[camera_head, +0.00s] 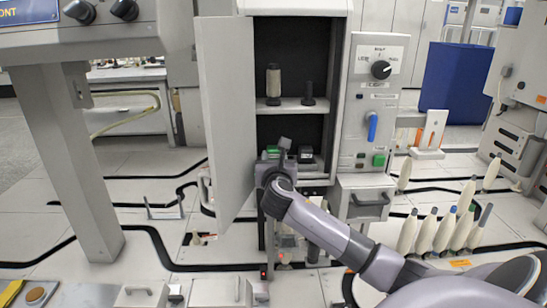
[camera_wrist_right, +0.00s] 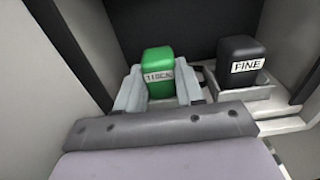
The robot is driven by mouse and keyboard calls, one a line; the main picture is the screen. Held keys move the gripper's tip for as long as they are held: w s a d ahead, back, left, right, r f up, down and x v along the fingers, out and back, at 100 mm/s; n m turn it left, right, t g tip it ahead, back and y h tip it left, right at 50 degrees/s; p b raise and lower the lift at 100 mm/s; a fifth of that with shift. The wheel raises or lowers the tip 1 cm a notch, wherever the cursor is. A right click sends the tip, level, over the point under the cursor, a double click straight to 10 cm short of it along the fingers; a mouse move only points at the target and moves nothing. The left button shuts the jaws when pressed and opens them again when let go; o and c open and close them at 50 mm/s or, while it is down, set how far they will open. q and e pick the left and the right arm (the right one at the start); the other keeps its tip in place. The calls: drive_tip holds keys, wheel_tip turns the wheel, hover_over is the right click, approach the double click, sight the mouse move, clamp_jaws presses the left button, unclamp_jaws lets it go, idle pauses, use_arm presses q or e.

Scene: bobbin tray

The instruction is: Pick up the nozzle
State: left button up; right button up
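A green block with a white label (camera_wrist_right: 159,62), the lettering hard to read, sits in the lower compartment of the open cabinet. A black block labelled FINE (camera_wrist_right: 242,62) stands to its right on a pale stand. I cannot tell which of them is the nozzle. My right gripper (camera_wrist_right: 160,84) reaches into the compartment, with one pale finger on each side of the green block. Whether the fingers touch it is unclear. In the head view the green block (camera_head: 272,149) is partly hidden by my right gripper (camera_head: 279,157). My left gripper is not in view.
The cabinet door (camera_head: 222,110) stands open at left, close to my right wrist. A shelf (camera_head: 290,104) above holds a beige spool (camera_head: 273,82) and a dark one (camera_head: 308,92). A control panel (camera_head: 375,110) flanks the opening. Several pale bobbins stand on the right.

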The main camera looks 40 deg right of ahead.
sight(274, 146)
idle(0.3)
